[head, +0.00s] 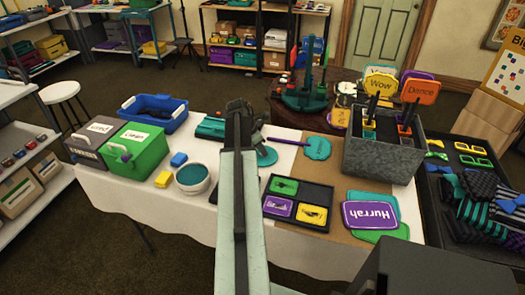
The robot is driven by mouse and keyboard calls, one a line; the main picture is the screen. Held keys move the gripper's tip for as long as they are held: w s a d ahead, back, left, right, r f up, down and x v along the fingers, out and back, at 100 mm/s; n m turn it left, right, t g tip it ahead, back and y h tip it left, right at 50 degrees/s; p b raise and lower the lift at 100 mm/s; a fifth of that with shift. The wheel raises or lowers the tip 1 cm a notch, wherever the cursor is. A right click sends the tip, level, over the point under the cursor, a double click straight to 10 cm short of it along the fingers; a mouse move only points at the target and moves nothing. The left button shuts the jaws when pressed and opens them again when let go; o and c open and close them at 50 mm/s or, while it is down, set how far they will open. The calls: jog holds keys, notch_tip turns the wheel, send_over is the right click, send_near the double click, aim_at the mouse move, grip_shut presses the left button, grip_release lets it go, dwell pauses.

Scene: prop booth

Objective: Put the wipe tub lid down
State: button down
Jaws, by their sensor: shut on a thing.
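A white round tub (193,187) stands on the left part of the table, with a teal round surface at its top. My gripper (240,112) is over the table's far middle, beyond the tub and to its right, seen from behind. It is shut, but its fingertips and grip are mostly hidden by my own arm. A teal rounded piece (266,156) shows just right of my arm and looks like the wipe tub lid. Whether it touches the table cannot be told.
A green box (135,150), a blue bin (152,112) and a yellow sponge (163,179) are left. A black tray (298,221) and purple Hurrah sign (370,215) lie right, before a grey crate (383,155). Bare white tablecloth (125,191) shows at front left.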

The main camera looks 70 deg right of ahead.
jog(key=shift+f, duration=0.25)
jog(key=c, duration=1.3)
grip_release()
jog(key=shift+s+r, duration=0.1)
jog(key=shift+o, duration=0.2)
jog(key=p+v, duration=1.1)
jog(key=v, duration=0.1)
jog(key=shift+r, duration=0.2)
